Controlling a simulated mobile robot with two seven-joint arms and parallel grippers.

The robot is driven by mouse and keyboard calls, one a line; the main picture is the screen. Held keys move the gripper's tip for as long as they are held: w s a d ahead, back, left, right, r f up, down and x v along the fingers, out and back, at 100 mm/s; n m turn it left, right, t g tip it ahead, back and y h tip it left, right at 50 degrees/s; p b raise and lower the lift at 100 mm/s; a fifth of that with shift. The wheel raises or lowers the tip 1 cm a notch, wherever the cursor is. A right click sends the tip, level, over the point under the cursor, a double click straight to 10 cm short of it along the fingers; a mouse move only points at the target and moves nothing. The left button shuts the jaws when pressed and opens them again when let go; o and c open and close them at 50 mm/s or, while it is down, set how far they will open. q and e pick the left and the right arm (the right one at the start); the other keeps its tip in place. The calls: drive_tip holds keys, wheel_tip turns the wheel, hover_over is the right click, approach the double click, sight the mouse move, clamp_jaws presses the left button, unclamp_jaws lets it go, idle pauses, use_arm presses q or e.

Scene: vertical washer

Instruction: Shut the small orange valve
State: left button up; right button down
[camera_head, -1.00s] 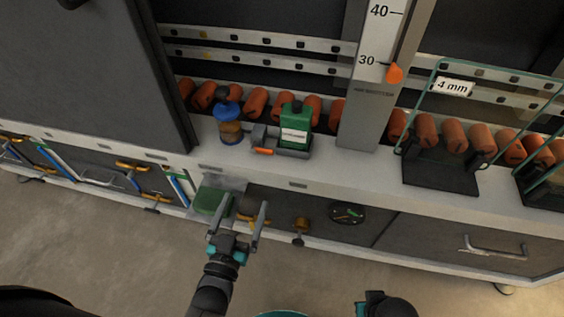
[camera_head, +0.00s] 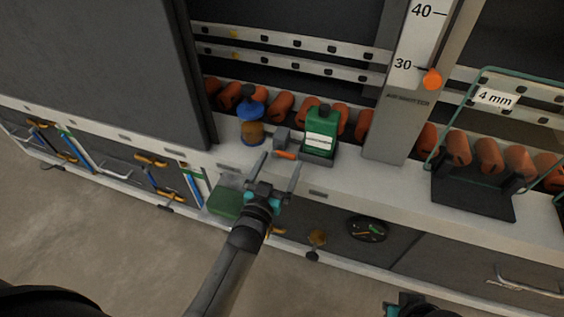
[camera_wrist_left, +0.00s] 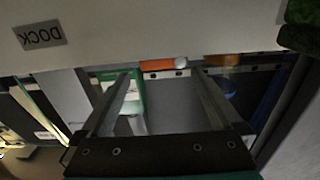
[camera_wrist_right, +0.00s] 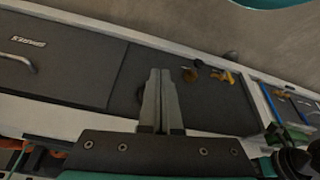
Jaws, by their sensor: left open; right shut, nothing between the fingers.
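A small orange handle (camera_head: 286,155), likely the valve, sits on a grey fitting beside a green bottle-like unit (camera_head: 321,133) on the white ledge. My left gripper (camera_head: 279,168) is open, its fingers pointing up towards the ledge just in front of that handle. No contact can be made out. In the left wrist view the open fingers (camera_wrist_left: 163,76) show with nothing between them, and the green unit (camera_wrist_left: 137,90) appears behind one finger. My right gripper (camera_wrist_right: 160,74) is shut and empty, in front of the dark cabinet front; only part of it shows in the head view.
A blue and amber bottle (camera_head: 251,128) stands left of the fitting. A green box (camera_head: 224,202) is below the ledge. Orange rollers (camera_head: 488,154) line the washer's back.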

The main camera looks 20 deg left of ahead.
use_arm(q)
drive_tip(key=shift+w+b, duration=0.3)
drive_tip(key=shift+w, duration=0.7)
use_arm(e)
drive_tip(key=shift+r, duration=0.9)
use_arm(q)
drive_tip(key=shift+d, duration=0.25)
drive_tip(key=c, duration=1.2)
use_arm(e)
drive_tip(key=shift+r, duration=0.1)
